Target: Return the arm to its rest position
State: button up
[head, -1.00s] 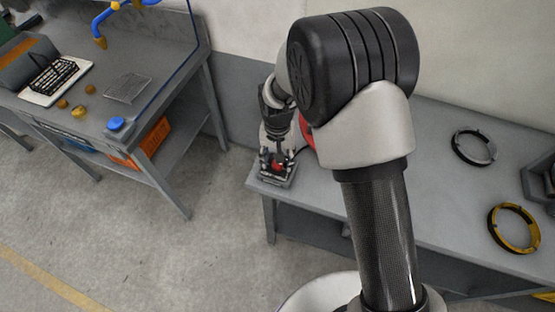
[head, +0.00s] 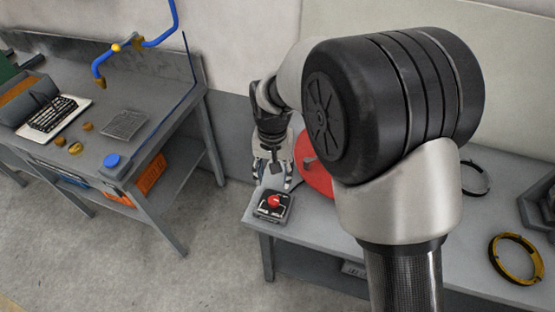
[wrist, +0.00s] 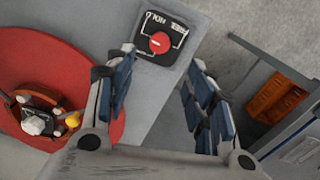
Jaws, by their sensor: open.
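My gripper (head: 271,176) hangs from my raised arm above the left end of the grey bench (head: 325,225) in the head view. In the wrist view its two blue-padded fingers (wrist: 163,98) stand apart with nothing between them. A black box with a red knob (head: 273,205) sits on the bench's front left corner, just in front of and below the gripper. It also shows past the fingertips in the wrist view (wrist: 160,44). My arm hides part of the bench.
A yellow ring (head: 515,259) and a dark ring (head: 477,179) lie on the right. A second workbench (head: 120,140) stands left, across a gap of floor.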

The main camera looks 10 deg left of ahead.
jog(key=s+d+r+t, duration=0.1)
jog(key=s+d+r, duration=0.2)
jog(key=d+r, duration=0.5)
jog(key=s+d+r+t, duration=0.1)
jog(key=s+d+r, duration=0.2)
jog(key=d+r, duration=0.55)
jog(key=s+d+r+m+t, duration=0.1)
jog(key=s+d+t, duration=0.1)
jog(key=s+d, duration=0.8)
jog(key=s, duration=0.4)
jog(key=shift+d+r+t, duration=0.2)
jog(key=shift+d+t, duration=0.05)
jog(key=shift+t, duration=0.05)
